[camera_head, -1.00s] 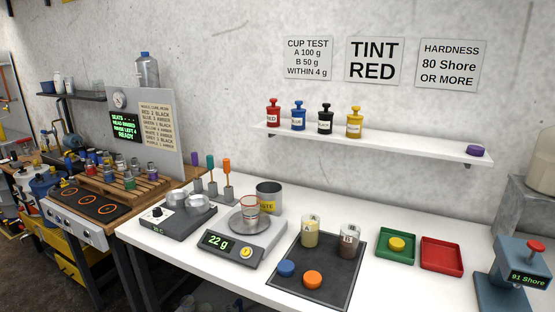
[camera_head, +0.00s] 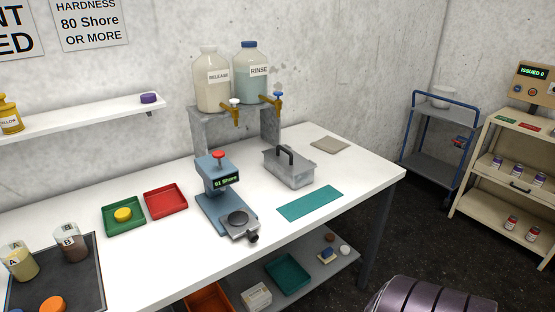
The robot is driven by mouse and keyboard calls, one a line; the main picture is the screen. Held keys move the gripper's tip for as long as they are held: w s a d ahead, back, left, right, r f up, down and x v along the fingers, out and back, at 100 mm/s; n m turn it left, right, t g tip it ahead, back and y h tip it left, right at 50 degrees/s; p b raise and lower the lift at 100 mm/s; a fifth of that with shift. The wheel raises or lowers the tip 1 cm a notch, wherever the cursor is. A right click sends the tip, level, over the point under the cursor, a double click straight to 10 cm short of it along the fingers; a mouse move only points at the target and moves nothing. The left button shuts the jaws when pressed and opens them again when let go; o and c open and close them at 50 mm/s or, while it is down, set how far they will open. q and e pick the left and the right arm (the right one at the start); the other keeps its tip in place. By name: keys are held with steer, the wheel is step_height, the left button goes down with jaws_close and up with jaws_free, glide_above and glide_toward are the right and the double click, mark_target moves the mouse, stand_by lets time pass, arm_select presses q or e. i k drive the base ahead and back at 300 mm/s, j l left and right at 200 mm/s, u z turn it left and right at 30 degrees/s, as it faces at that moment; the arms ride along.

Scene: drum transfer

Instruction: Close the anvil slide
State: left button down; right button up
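The hardness tester (camera_head: 211,172) is a blue-grey stand on the white bench, with a red button on top and a display reading 91 Shore. Its anvil slide (camera_head: 247,228) sticks out at the front of the base, drawn out toward the bench's front edge. A round dark grey anvil (camera_head: 238,217) sits on the slide, and a black knob (camera_head: 253,238) is at its front end. I see no separate sample on the anvil. Neither of my grippers is in view.
A green tray (camera_head: 108,221) with a yellow puck and an empty red tray (camera_head: 166,203) lie left of the tester. A lidded grey metal box (camera_head: 288,170) and a teal mat (camera_head: 310,204) are to its right. Release and rinse bottles stand behind.

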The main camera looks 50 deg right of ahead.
mark_target(239, 223)
steer(key=z, duration=1.35)
steer(key=i+j+u, duration=0.1)
steer(key=j, duration=0.15)
steer(key=i+j, duration=0.1)
steer(key=j+u, duration=0.05)
steer(key=j, duration=0.05)
